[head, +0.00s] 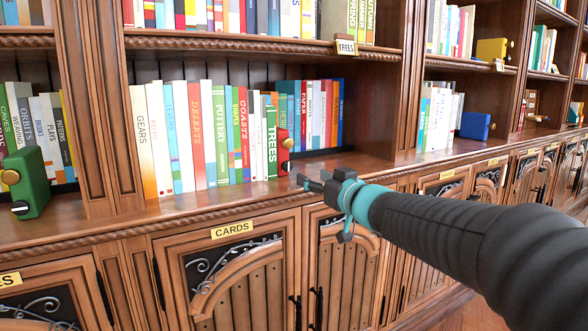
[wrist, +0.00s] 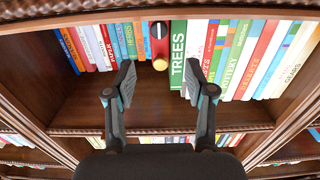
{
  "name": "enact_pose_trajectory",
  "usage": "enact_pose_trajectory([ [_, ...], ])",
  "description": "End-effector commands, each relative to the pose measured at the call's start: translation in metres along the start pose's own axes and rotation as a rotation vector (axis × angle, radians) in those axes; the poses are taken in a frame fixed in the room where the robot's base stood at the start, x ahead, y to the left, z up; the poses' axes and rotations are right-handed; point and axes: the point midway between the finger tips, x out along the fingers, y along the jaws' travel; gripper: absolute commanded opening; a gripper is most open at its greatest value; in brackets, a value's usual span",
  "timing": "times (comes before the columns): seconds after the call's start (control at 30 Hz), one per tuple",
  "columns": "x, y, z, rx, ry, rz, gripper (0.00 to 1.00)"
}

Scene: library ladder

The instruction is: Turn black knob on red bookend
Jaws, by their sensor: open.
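The red bookend (head: 283,152) stands upright on the shelf, against the right side of the green TREES book (head: 271,143). It has a brass knob (head: 288,143) near its top and a small black knob (head: 285,166) low down. The wrist view is upside down; there the bookend (wrist: 159,45) shows the black knob (wrist: 159,30) above the brass one (wrist: 160,64). My gripper (head: 318,184) is open and empty, in front of the shelf edge and to the right of the bookend. In the wrist view the bookend lies beyond the gap between the fingers (wrist: 160,80), apart from them.
A row of books (head: 205,135) fills the shelf left of the bookend; more books (head: 315,112) stand behind it to the right. A green bookend (head: 31,182) stands far left and a blue one (head: 475,125) right. Cabinet doors lie below the shelf edge. Bare shelf extends right of the bookend.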

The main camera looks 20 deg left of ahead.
Motion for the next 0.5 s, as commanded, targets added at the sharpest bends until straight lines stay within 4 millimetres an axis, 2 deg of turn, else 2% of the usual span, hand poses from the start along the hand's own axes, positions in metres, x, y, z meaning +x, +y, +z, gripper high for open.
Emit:
enact_pose_trajectory([
  [0.3,0.061,0.0,0.001,0.0,-0.001,0.0,0.54],
  [0.5,0.092,0.001,0.001,0.0,-0.001,0.002,0.54],
])
